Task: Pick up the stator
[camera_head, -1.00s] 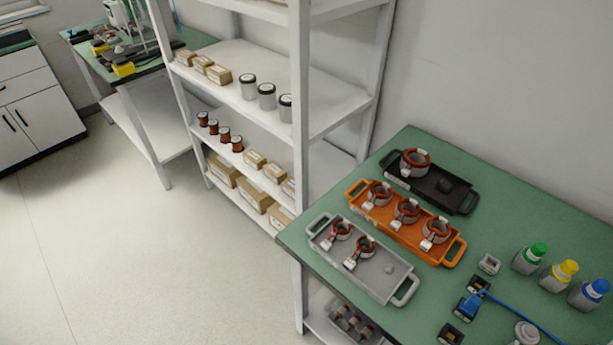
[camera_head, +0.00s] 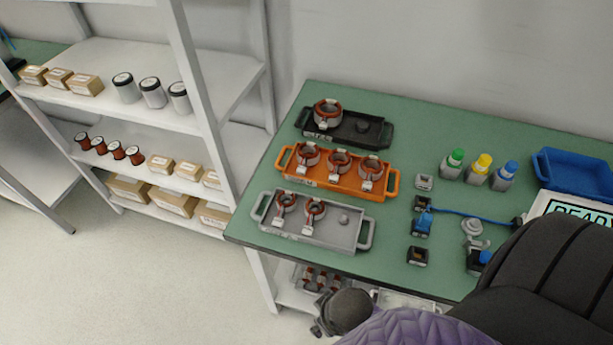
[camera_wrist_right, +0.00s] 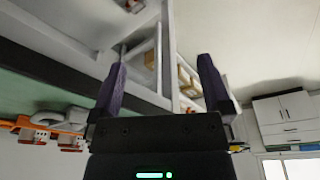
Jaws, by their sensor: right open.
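Copper-wound stators sit in trays on the green table. One stator (camera_head: 327,113) is in the black tray (camera_head: 352,139), at its left end. Three, including the middle stator (camera_head: 338,161), sit in a row in the orange tray (camera_head: 377,192). Orange tray and stator parts show at that view's left edge, apart from the fingers. My left gripper is not in view.
Bottles (camera_head: 478,167), small blue and dark parts, a blue tray (camera_head: 575,172) and a display reading READY (camera_head: 583,217) occupy the table's right side. White shelving (camera_head: 215,70) with boxes and cans stands to the left. My arm covers the lower right.

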